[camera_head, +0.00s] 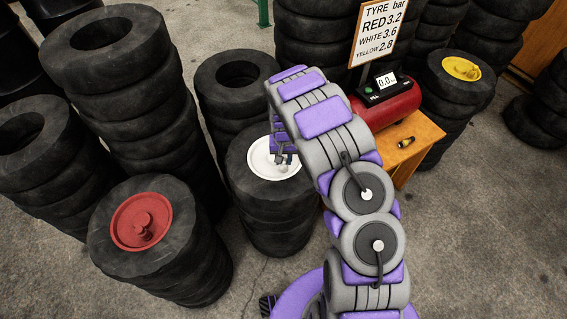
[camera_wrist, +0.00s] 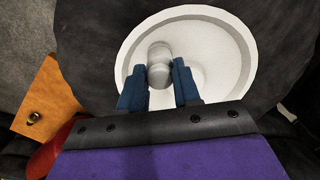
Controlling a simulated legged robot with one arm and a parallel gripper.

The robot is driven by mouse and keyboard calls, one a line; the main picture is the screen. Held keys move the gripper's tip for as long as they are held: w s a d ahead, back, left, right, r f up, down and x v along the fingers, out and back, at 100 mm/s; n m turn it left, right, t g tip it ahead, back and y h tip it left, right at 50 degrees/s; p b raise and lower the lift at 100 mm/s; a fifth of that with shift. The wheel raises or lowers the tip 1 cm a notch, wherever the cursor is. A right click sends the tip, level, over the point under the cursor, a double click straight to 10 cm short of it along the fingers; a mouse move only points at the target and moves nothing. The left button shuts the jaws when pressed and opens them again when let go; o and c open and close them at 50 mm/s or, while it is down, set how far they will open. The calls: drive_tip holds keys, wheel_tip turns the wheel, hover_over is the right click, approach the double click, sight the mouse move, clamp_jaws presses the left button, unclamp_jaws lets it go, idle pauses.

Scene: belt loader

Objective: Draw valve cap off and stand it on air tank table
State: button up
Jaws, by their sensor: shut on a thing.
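A pale grey, rounded valve cap (camera_wrist: 159,53) shows in the wrist view over the white wheel hub (camera_wrist: 225,45). The blue fingers of my gripper (camera_wrist: 158,76) are shut on it, one on each side. I cannot tell whether the cap still touches its valve. In the head view, my gripper (camera_head: 284,157) is at the white hub (camera_head: 260,158) on a tyre stack, with the cap (camera_head: 283,168) small at its tips. The orange wooden air tank table (camera_head: 418,132) is to the right, partly behind my arm, and bears a red air tank (camera_head: 398,103).
A small dark and yellow object (camera_head: 405,143) lies on the table's front part, with bare wood around it. A tyre stack with a red hub (camera_head: 141,221) stands left, one with a yellow hub (camera_head: 461,68) at the back right. A pressure sign (camera_head: 379,30) stands behind the tank.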

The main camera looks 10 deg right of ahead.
clamp_jaws()
drive_tip(key=shift+a, duration=0.1)
drive_tip(key=shift+r+p, duration=0.35)
drive_tip(key=shift+r, duration=0.35)
idle(0.7)
drive_tip(key=shift+r+p, duration=0.4)
drive_tip(key=shift+r, duration=1)
